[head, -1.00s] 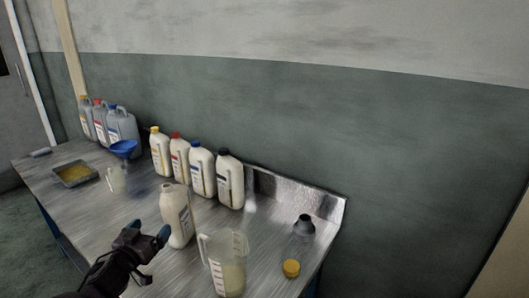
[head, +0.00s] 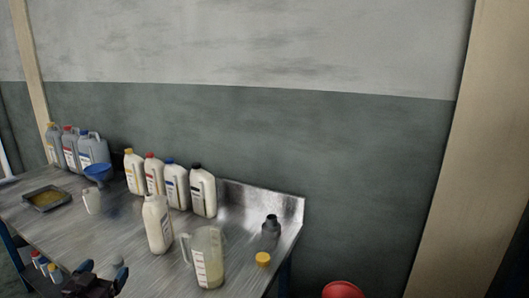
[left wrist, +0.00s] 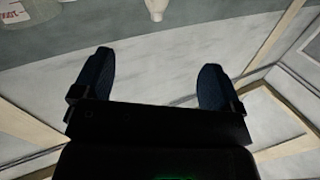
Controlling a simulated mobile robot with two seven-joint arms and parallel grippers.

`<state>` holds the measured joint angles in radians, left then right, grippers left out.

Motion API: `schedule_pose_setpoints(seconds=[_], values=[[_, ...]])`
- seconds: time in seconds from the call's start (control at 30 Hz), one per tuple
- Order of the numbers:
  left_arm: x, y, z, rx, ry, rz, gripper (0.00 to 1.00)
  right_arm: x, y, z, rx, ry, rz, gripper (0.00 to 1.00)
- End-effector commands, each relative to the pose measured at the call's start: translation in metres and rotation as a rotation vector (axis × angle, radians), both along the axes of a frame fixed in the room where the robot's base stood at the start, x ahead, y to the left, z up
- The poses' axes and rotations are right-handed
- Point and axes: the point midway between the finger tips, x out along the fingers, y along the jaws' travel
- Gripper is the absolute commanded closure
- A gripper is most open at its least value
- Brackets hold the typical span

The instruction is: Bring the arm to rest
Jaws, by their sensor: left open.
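My left gripper (head: 104,270) is low in the head view, at the table's front side. Its dark blue fingers are apart and nothing is between them. The left wrist view also shows the open, empty fingers (left wrist: 153,78). A white uncapped bottle (head: 158,226) stands upright on the metal table (head: 110,232), apart from the gripper. A clear measuring jug (head: 207,262) with red markings and pale liquid stands to the bottle's right. Part of a marked jug (left wrist: 15,10) shows at the top left of the left wrist view. My right gripper is not in view.
Several capped white bottles (head: 175,184) stand along the back. Grey jugs (head: 93,150), a blue funnel (head: 98,172) and a tray (head: 46,199) are at left. A dark-necked bottle (head: 270,234) and yellow cap (head: 263,259) are at right. A red object (head: 343,289) is beyond the table.

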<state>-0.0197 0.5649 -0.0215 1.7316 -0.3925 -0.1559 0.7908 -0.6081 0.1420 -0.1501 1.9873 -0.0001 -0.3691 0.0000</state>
Motion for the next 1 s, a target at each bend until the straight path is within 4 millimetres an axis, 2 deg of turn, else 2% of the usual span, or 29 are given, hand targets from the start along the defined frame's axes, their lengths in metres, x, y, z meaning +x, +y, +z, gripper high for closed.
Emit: schedule_pose_setpoints(seconds=[0.13,0.27,0.37,0.5,0.7,0.83,1.0], values=[[-0.001,-0.012,0.003,0.121,0.017,0.001,0.09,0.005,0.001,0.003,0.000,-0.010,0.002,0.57],[-0.021,-0.037,-0.021,0.185,0.083,-0.009,0.09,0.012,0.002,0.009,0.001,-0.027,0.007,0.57],[-0.053,-0.064,-0.055,0.206,0.168,-0.025,0.09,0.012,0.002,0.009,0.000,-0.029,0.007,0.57],[-0.110,-0.101,-0.102,0.174,0.294,-0.051,0.09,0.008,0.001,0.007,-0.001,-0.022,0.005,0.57],[-0.192,-0.143,-0.151,0.017,0.441,-0.045,0.09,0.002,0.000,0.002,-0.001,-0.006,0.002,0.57],[-0.230,-0.156,-0.171,-0.050,0.503,-0.018,0.09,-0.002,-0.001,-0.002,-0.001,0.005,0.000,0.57],[-0.256,-0.157,-0.185,-0.074,0.551,0.004,0.09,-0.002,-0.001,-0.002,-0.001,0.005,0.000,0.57]])
